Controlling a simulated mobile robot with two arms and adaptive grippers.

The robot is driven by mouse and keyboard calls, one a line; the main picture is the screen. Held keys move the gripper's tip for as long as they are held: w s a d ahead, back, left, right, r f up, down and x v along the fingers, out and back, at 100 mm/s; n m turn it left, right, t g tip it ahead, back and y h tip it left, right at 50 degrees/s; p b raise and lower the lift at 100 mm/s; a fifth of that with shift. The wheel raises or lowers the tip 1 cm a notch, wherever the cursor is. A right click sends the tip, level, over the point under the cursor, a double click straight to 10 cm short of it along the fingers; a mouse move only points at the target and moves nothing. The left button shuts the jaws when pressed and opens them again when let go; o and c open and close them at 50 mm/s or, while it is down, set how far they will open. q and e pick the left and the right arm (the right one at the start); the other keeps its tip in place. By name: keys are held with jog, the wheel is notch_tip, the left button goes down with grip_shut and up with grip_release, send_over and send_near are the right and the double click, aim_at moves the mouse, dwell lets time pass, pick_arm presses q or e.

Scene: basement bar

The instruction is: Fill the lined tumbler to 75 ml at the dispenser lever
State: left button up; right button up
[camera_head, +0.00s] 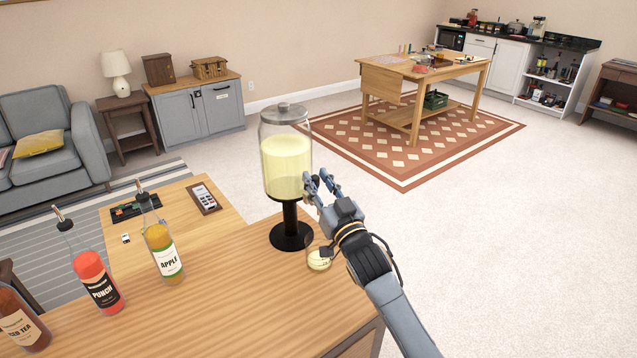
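The dispenser (287,165) is a clear lidded jar of pale yellow liquid on a black stand at the right of the wooden counter. The tumbler (319,259) is a small clear glass beside the stand's base, with pale yellow liquid in it. Its lines and exact level are too small to read, and my gripper partly covers it. My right gripper (319,182) is at the jar's lower right side, above the tumbler. The lever is hidden or too small to make out there, so I cannot tell whether the fingers touch it. My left gripper is out of view.
Bottles of apple (163,252), punch (98,283) and red tea (22,322) with pour spouts stand along the counter's left. The counter (225,285) is clear before the dispenser.

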jog(key=shift+o, duration=0.5)
jog(key=shift+s+d+f, duration=0.1)
jog(key=shift+s+d, duration=0.05)
jog(key=shift+s, duration=0.1)
jog(key=v, duration=1.1)
jog(key=shift+s, duration=0.2)
jog(key=shift+d, duration=0.15)
